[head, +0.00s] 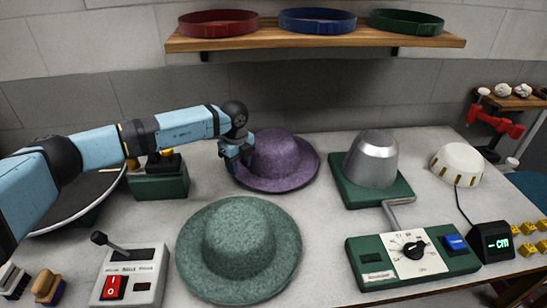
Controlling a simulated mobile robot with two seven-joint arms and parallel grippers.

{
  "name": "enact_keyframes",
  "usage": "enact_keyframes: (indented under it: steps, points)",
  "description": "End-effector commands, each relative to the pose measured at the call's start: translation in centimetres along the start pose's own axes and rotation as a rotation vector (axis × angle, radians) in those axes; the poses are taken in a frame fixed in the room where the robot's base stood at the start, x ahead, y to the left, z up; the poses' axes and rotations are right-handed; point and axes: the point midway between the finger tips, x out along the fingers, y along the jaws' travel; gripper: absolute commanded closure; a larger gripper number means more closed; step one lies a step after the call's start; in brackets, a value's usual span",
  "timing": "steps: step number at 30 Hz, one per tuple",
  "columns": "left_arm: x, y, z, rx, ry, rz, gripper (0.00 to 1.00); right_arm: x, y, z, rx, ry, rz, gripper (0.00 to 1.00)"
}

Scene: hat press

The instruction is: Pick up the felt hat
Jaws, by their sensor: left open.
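A purple felt hat (291,158) lies brim down at the back middle of the table. A green felt hat (239,252) lies brim down in front of it. My left gripper (237,170) is at the left side of the purple hat, pointing down over its brim. It is open; I cannot tell whether its fingers touch the hat. My right gripper is not in view.
A metal hat block (371,160) stands on a green base, with a control box (413,257) in front. A switch box (130,276) is at front left. A shelf (315,38) with hat bands hangs above. A white dome (457,164) is at right.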

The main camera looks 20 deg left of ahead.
Motion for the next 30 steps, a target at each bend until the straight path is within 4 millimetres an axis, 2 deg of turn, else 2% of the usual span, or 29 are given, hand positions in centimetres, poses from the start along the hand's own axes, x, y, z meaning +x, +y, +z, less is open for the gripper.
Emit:
enact_keyframes:
  steps: [8, 17, 24, 25, 30]
  points:
    - [1.8, -0.1, 0.1, -0.001, 0.001, 0.001, 0.59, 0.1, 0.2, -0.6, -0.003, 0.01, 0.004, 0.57]
    - [5.9, -0.4, 0.2, -0.001, 0.001, 0.001, 0.59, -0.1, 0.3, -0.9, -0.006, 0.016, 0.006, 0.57]
    - [6.2, -0.4, 0.3, -0.001, 0.0, 0.0, 0.59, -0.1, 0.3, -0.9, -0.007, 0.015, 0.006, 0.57]
    - [6.2, -0.4, 0.3, -0.001, 0.0, 0.0, 0.63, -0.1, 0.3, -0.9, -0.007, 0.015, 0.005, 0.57]
    - [6.2, -0.4, 0.3, -0.001, 0.0, 0.0, 1.0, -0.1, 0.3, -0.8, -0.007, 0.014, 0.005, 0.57]
